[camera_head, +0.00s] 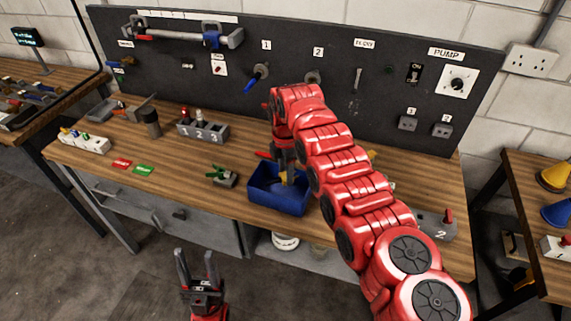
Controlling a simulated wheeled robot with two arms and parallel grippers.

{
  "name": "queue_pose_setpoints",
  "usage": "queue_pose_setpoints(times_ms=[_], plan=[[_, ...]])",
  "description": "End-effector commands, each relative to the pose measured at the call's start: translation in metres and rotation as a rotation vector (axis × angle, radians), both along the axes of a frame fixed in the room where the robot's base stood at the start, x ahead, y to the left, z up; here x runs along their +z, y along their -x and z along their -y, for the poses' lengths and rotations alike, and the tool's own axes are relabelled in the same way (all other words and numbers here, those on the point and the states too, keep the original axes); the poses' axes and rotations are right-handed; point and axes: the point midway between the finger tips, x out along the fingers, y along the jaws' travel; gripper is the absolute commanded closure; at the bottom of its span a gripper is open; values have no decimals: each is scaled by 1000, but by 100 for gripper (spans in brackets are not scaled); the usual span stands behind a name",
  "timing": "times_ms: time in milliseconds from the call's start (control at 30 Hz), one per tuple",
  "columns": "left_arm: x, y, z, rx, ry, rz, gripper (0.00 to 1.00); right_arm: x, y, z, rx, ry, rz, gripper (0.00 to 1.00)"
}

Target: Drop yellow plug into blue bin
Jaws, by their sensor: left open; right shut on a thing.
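The blue bin (280,201) stands open near the front edge of the wooden workbench. My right gripper (287,172) points down over the bin, with its fingers at or just inside the opening. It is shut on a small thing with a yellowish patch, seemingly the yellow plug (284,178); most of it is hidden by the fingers. I cannot tell whether it touches the bin floor. My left gripper (196,258) is open and empty, fingers up, in front of the bench and below its top.
A numbered grey block (203,131), a green-handled tool (222,176) and red and green cards (143,170) lie left of the bin. A black panel (200,80) stands behind. My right arm hides part of the bench, including most of another yellow thing (371,154).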

Motion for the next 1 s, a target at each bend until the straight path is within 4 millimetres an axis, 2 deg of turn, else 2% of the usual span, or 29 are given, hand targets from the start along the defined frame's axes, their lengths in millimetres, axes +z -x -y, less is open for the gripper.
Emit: queue_pose_setpoints(times_ms=[100,333,367,533,567,867,1000], plan=[[-1,0,0,0,0,0,50,-9,0,-1,1,0,0,100],[-1,0,0,0,0,0,50,-9,0,0,0,0,1,100],[-1,0,0,0,0,0,50,-9,0,0,0,0,1,49],[-1,0,0,0,0,0,50,-9,0,0,0,0,1,19],[-1,0,0,0,0,0,50,-9,0,0,0,0,1,16],[-2,0,0,0,0,0,50,-8,0,0,-1,0,1,16],[-8,0,0,0,0,0,50,4,-2,0,-4,-2,5,16]])
